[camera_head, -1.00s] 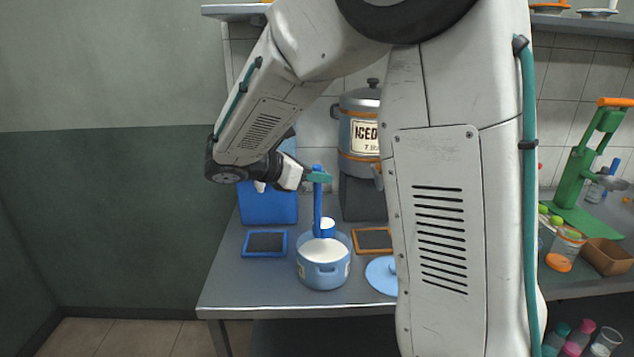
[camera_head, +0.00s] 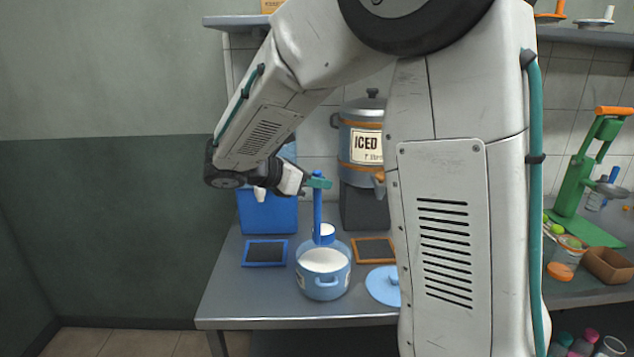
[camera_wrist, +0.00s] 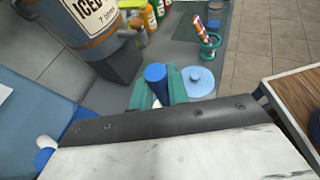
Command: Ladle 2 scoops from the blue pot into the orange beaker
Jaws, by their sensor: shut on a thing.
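The blue pot (camera_head: 323,282) stands on the metal table, open and holding white liquid. My gripper (camera_head: 319,182) is above it, its teal fingers shut on the upright handle of a blue ladle (camera_head: 317,208). The ladle's cup (camera_head: 325,240) shows white inside and hangs at the pot's back rim, over the white liquid; I cannot tell if it touches the liquid. In the wrist view the blue handle end (camera_wrist: 155,74) sits between the teal fingers. A clear beaker with an orange base (camera_head: 566,262) stands at the right; I cannot tell if it is the orange beaker.
A light blue lid (camera_head: 382,284) lies right of the pot. Slates framed in blue (camera_head: 265,253) and orange (camera_head: 374,250) lie behind. A drinks dispenser (camera_head: 360,140) stands at the back. A green press (camera_head: 580,180) and brown box (camera_head: 608,265) are at the right. My arm hides the middle.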

